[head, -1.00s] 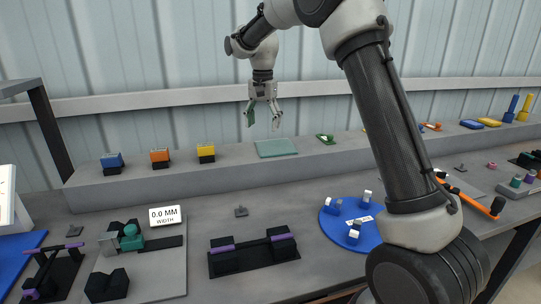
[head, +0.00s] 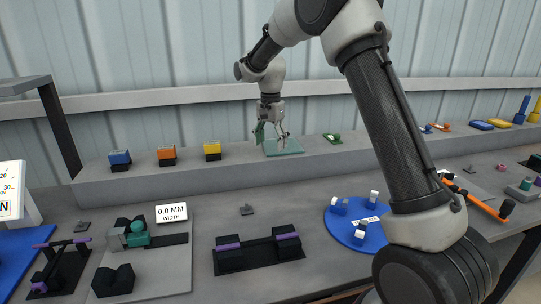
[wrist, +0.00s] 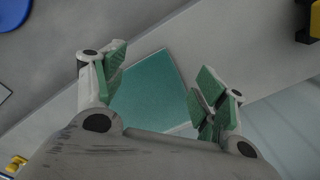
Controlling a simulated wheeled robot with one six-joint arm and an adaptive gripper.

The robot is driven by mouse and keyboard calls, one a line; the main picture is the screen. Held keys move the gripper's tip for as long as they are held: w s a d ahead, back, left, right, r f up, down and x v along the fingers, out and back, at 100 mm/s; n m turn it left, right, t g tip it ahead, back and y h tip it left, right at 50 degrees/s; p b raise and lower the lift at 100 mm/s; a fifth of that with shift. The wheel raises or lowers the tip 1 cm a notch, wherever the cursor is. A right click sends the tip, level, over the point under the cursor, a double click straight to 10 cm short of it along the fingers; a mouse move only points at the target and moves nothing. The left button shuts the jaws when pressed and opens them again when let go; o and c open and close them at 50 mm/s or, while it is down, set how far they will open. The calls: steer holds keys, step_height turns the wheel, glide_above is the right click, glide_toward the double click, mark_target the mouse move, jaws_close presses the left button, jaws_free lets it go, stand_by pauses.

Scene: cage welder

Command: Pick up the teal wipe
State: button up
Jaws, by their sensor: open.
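The teal wipe (head: 292,148) is a flat square sheet lying on the raised grey ledge at the back of the bench. My gripper (head: 272,134) is just above it, pointing down, and partly hides its left part in the head view. In the wrist view the teal wipe (wrist: 152,88) lies between the two green-padded fingers of my gripper (wrist: 158,90). The fingers are spread wide and hold nothing. The near edge of the wipe is hidden behind the gripper body in the wrist view. I cannot tell the exact gap between fingertips and wipe.
On the ledge stand blue (head: 120,158), orange (head: 166,154) and yellow (head: 212,150) blocks to the left, and a small green item (head: 332,138) to the right. A corrugated wall (head: 190,60) rises behind. The blue round plate (head: 352,236) sits on the lower bench.

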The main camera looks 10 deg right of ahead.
mark_target(271, 155)
steer(key=shift+f, duration=1.25)
steer(key=shift+f, duration=0.15)
steer(key=shift+f, duration=0.15)
steer(key=shift+s+f, duration=0.2)
jaws_close()
step_height(271, 155, up, 12)
steer(key=shift+w+r, duration=0.2)
steer(key=shift+r, duration=0.05)
